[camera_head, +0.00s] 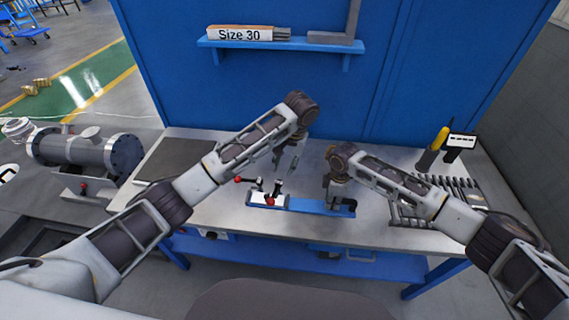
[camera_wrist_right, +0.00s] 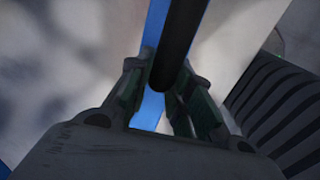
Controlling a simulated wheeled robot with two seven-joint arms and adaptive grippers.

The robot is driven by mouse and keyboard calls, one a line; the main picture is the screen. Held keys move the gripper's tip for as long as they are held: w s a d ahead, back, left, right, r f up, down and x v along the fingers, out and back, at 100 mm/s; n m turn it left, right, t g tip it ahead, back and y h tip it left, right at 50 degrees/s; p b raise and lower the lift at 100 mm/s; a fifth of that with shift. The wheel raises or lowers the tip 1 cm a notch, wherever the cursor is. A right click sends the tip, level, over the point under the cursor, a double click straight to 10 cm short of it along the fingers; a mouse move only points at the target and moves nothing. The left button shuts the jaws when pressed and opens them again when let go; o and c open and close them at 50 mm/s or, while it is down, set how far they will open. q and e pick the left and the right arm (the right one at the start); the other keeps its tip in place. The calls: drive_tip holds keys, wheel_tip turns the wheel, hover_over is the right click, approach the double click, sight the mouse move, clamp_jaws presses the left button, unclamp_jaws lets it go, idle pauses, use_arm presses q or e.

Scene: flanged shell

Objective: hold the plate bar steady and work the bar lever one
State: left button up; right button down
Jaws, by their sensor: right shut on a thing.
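A blue plate (camera_head: 306,206) lies on the bench top. On its left part stand small levers with red knobs, one knob (camera_head: 237,179) pointing left and another (camera_head: 270,201) lower on the front side. I cannot tell which is bar lever one. My left gripper (camera_head: 285,170) hangs just above and behind the levers, fingers apart and empty. My right gripper (camera_head: 340,200) is at the plate's right end. In the right wrist view, my right gripper (camera_wrist_right: 166,98) is shut on a dark round bar, the plate bar (camera_wrist_right: 178,40), with the blue plate behind it.
A rack of several dark tools (camera_head: 455,190) lies at the right of the bench. A yellow-and-black tool (camera_head: 432,150) stands behind it. A grey flanged cylinder (camera_head: 85,150) is at the left. A blue shelf (camera_head: 280,44) with a "Size 30" box hangs on the wall.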

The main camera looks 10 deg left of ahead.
idle(0.4)
drive_tip(key=c, duration=1.2)
unclamp_jaws()
drive_tip(key=shift+r, duration=0.1)
wheel_tip(320, 180, up, 12)
